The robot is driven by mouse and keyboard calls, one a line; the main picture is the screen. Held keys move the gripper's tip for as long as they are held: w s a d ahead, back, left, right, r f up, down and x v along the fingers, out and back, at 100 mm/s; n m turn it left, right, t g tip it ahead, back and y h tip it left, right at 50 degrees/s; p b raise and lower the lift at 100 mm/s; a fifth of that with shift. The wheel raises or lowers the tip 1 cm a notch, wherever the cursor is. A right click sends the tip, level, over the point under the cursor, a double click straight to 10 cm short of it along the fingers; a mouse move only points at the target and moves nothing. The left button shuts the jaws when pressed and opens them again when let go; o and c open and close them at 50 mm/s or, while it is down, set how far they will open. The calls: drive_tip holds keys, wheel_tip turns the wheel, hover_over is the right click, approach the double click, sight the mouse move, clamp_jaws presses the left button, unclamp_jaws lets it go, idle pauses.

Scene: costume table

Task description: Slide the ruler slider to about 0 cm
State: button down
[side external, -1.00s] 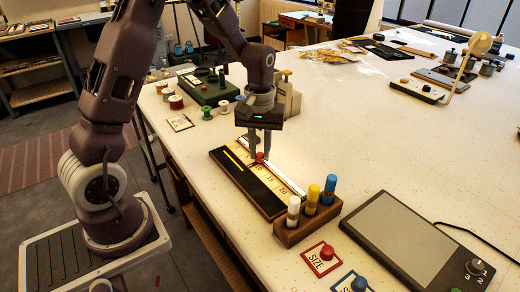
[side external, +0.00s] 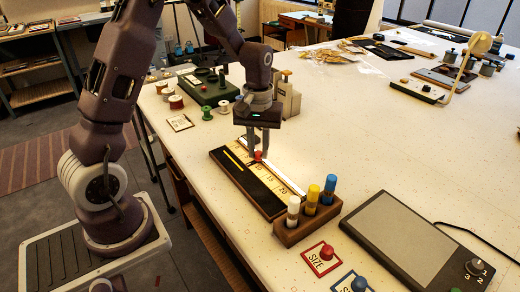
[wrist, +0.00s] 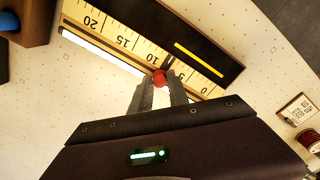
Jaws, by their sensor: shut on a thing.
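The ruler (side external: 268,178) lies on the near edge of the white table, a scale strip set in a dark board with a yellow line. In the wrist view the scale (wrist: 130,42) reads 20, 15, 10, 5 and 0 from left to right. The red slider knob (wrist: 159,77) has a dark pointer that sits between 10 and 5. The knob also shows in the side view (side external: 258,155). My gripper (wrist: 160,88) is shut on the red knob, its fingers on either side of it. The scale near 5 is partly hidden by a finger.
A wooden block with white, yellow and blue pegs (side external: 309,212) stands at the ruler's 20 end. Thread spools (side external: 206,112), a small card (side external: 180,123) and a green device (side external: 208,86) stand beyond the 0 end. A grey tablet (side external: 398,238) lies at the right.

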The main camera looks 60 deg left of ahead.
drive_tip(key=a, duration=1)
drive_tip(key=c, duration=1.5)
unclamp_jaws()
drive_tip(key=shift+c, duration=0.2)
drive_tip(key=shift+o, duration=1.4)
drive_tip(key=shift+d, duration=0.1)
wheel_tip(320, 180, up, 7)
drive_tip(key=shift+r, duration=0.1)
